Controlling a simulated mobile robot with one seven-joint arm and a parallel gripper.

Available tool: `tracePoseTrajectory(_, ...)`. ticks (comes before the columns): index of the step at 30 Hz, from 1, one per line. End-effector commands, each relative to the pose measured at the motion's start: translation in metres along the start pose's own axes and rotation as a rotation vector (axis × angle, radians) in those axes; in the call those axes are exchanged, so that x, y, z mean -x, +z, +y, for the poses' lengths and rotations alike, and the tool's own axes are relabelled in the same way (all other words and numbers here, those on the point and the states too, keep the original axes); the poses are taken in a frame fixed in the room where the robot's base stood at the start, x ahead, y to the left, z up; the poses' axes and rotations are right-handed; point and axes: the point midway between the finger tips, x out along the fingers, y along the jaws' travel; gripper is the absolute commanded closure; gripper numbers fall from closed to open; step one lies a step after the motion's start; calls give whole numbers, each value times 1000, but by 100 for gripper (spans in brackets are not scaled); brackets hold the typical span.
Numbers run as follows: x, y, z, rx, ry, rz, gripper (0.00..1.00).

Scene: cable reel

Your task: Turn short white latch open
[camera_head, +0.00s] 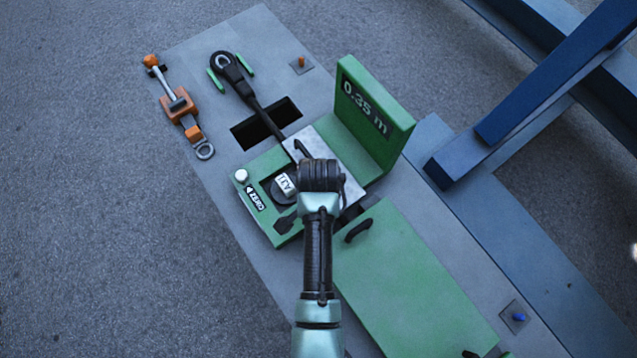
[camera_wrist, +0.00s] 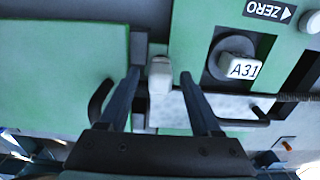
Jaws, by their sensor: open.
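The short white latch (camera_wrist: 160,76) is a small upright-looking white piece in the wrist view, between a green lid on the left and a pale plate on the right. My gripper (camera_wrist: 159,74) is open, with one dark finger on each side of the latch. A gap shows between the latch and each finger; I cannot tell how deep the fingertips reach. In the head view my gripper (camera_head: 322,190) is seen from above over the green unit, and the latch is hidden under it.
A white A31 block (camera_wrist: 240,68) sits on a dark dial right of the fingers. A white knob (camera_head: 241,176) is near the ZERO label. The green lid (camera_head: 410,275) has a black handle (camera_head: 358,230). A green 0.35 m panel (camera_head: 370,115) stands upright behind. Blue beams (camera_head: 540,85) lie right.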

Motion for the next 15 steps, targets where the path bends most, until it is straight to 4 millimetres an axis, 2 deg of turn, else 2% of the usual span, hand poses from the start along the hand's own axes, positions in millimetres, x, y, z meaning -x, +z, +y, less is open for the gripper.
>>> tracePoseTrajectory(2,0,0,0,0,0,0,39)
tracePoseTrajectory(12,0,0,0,0,0,0,100)
tracePoseTrajectory(15,1,0,0,0,0,0,100)
